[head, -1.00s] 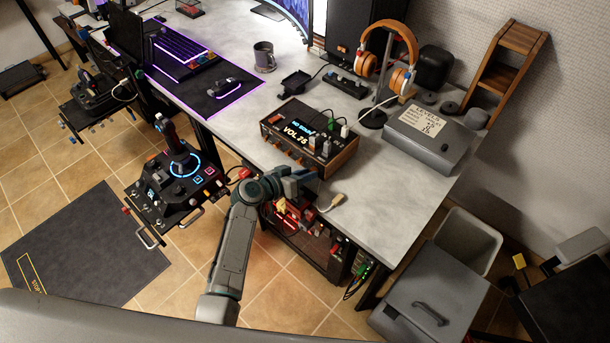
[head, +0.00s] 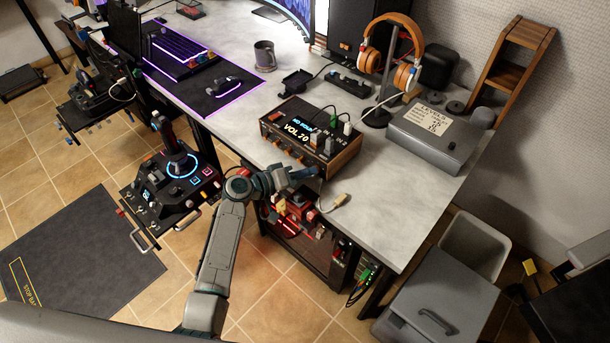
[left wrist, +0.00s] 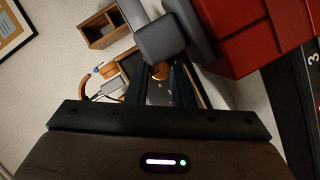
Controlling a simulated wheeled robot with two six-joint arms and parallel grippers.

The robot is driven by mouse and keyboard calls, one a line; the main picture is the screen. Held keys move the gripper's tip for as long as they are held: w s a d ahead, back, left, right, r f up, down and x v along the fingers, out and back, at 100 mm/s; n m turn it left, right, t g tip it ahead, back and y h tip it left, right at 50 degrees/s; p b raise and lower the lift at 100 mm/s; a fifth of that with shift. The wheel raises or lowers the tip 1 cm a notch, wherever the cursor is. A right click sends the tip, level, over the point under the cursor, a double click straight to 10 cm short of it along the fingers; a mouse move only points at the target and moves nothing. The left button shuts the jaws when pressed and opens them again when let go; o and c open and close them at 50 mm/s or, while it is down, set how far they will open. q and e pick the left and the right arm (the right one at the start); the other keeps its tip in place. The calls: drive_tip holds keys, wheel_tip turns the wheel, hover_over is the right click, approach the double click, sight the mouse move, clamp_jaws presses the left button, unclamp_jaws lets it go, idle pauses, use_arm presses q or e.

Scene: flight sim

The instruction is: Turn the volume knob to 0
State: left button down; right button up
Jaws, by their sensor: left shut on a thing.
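The audio box (head: 310,141) with wooden sides sits near the front edge of the desk. Its display (head: 298,131) reads VOL 20. My left gripper (head: 314,172) is at the box's front, toward its lower right corner. In the left wrist view my left gripper (left wrist: 160,78) has its two dark fingers close around a copper-coloured knob (left wrist: 160,71) and is shut on it. The fingers hide the knob in the head view, so its pointer cannot be seen. My right gripper is not in view.
Grey slider caps and plugged cables (head: 334,124) stand on the box's top. A loose cable end (head: 340,199) lies at the desk edge on the right. A joystick panel (head: 172,180) is left of my arm. A grey levels box (head: 430,138) is on the right.

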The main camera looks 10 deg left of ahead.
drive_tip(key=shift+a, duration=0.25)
use_arm(q)
drive_tip(key=c, duration=1.3)
unclamp_jaws()
drive_tip(key=shift+o, duration=0.2)
drive_tip(key=b+v, duration=0.2)
drive_tip(key=v, duration=0.8)
drive_tip(key=shift+s+a, duration=0.2)
drive_tip(key=shift+a, duration=0.15)
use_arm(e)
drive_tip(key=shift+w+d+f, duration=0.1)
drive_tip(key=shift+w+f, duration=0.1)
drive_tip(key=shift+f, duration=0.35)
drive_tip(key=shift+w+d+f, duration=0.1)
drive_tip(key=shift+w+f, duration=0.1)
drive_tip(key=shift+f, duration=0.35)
use_arm(q)
drive_tip(key=shift+r, duration=0.1)
